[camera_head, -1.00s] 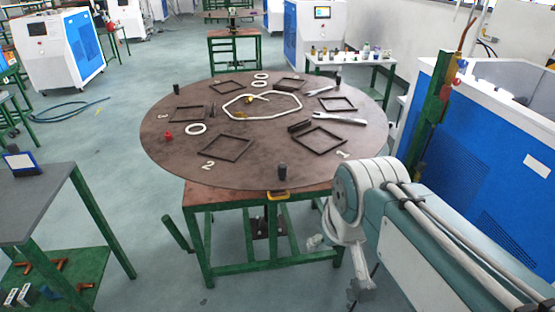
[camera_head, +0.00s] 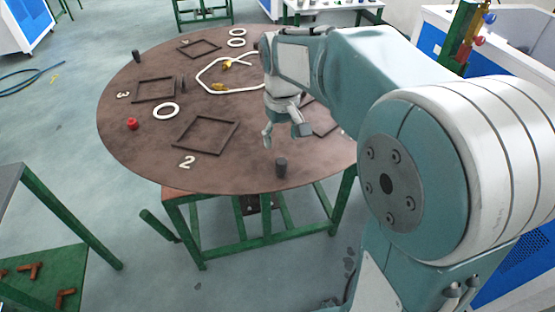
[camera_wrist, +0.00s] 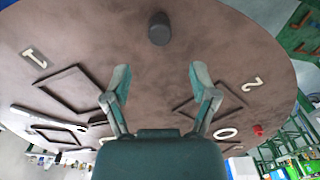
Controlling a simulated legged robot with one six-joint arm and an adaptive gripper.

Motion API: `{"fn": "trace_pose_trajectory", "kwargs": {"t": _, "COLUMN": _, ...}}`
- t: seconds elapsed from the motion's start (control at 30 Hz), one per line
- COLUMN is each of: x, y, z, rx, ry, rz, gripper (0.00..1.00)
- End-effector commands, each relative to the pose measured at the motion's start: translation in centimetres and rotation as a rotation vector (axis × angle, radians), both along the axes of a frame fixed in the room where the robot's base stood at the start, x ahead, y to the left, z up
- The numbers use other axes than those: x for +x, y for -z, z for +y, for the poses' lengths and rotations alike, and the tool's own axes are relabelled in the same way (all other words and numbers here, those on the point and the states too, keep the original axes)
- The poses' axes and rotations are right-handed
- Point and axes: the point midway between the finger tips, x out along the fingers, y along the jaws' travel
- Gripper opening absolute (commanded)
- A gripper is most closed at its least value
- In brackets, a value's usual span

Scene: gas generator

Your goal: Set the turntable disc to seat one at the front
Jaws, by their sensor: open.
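The brown round turntable disc (camera_head: 140,95) lies on a green-legged stand in the head view. It bears dark square frames, one of them (camera_head: 205,136) beside the number 2 (camera_head: 187,162) near the front left. The number 3 (camera_head: 123,96) is at the left. The number 1 (camera_wrist: 35,58) shows in the wrist view; my arm hides that side in the head view. A short dark peg (camera_head: 281,168) stands at the disc's front edge and also shows in the wrist view (camera_wrist: 159,29). My gripper (camera_head: 286,138) is open and empty, above the disc just behind this peg.
White rings (camera_head: 166,111), a red knob (camera_head: 132,124) and a looped white hose (camera_head: 215,82) lie on the disc. Another dark peg (camera_head: 136,56) stands at the far left rim. A grey table (camera_head: 10,190) stands at the left, with open floor between.

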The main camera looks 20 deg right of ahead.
Motion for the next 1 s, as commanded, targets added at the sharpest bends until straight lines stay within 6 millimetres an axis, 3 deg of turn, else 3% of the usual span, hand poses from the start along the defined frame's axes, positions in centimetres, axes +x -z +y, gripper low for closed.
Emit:
{"fn": "trace_pose_trajectory", "kwargs": {"t": 0.5, "x": 0.0, "y": 8.8, "z": 0.0, "rx": -0.001, "ry": 0.001, "rz": 0.004, "gripper": 0.75}}
{"fn": "trace_pose_trajectory", "kwargs": {"t": 0.67, "x": 0.0, "y": 10.0, "z": 0.0, "rx": 0.000, "ry": 0.001, "rz": 0.002, "gripper": 0.75}}
{"fn": "trace_pose_trajectory", "kwargs": {"t": 0.93, "x": 0.0, "y": 10.2, "z": 0.0, "rx": 0.000, "ry": 0.001, "rz": 0.000, "gripper": 0.75}}
{"fn": "trace_pose_trajectory", "kwargs": {"t": 0.97, "x": 0.0, "y": 10.2, "z": 0.0, "rx": 0.000, "ry": 0.001, "rz": 0.000, "gripper": 0.71}}
{"fn": "trace_pose_trajectory", "kwargs": {"t": 1.0, "x": 0.0, "y": 10.2, "z": 0.0, "rx": 0.000, "ry": 0.001, "rz": 0.000, "gripper": 0.53}}
